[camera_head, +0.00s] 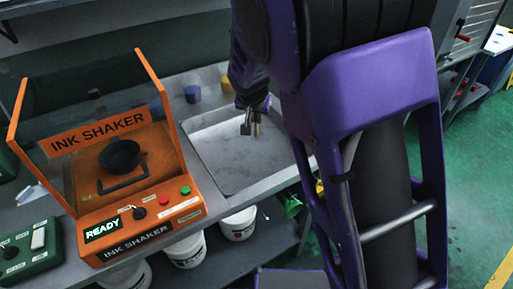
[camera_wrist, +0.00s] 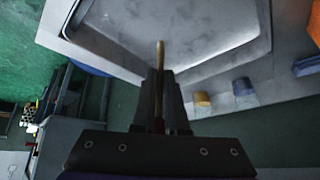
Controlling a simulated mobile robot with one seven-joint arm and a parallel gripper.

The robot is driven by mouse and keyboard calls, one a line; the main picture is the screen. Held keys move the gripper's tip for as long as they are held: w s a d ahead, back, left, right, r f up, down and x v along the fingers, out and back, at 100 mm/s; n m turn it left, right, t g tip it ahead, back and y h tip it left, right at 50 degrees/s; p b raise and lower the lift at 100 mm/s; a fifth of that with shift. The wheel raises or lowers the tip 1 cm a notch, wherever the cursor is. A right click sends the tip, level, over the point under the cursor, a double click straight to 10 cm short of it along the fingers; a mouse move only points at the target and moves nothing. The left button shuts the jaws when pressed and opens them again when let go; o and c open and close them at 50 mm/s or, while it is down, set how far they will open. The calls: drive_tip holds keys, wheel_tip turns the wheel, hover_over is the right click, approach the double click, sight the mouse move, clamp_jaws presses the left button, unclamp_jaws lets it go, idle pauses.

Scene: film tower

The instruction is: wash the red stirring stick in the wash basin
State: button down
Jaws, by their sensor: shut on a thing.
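My gripper (camera_head: 251,124) is over the back right part of the shallow grey wash basin (camera_head: 215,165). In the wrist view its jaws (camera_wrist: 160,82) are shut on a thin stirring stick (camera_wrist: 160,54). The stick's tan end sticks out beyond the fingertips towards the basin (camera_wrist: 115,35). A reddish stretch shows between the fingers, and the rest is hidden by the gripper. I cannot tell whether the stick touches the basin floor. No water can be made out in the basin.
An orange ink shaker (camera_head: 140,222) stands left of the basin, its display reading READY. A blue cup (camera_head: 192,94) and a yellow cup (camera_head: 227,83) stand behind the basin. White buckets (camera_head: 238,224) sit below the counter. Green floor lies to the right.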

idle(0.3)
drive_tip(key=shift+r+p, duration=1.25)
drive_tip(key=shift+r, duration=0.8)
drive_tip(key=shift+s, duration=0.1)
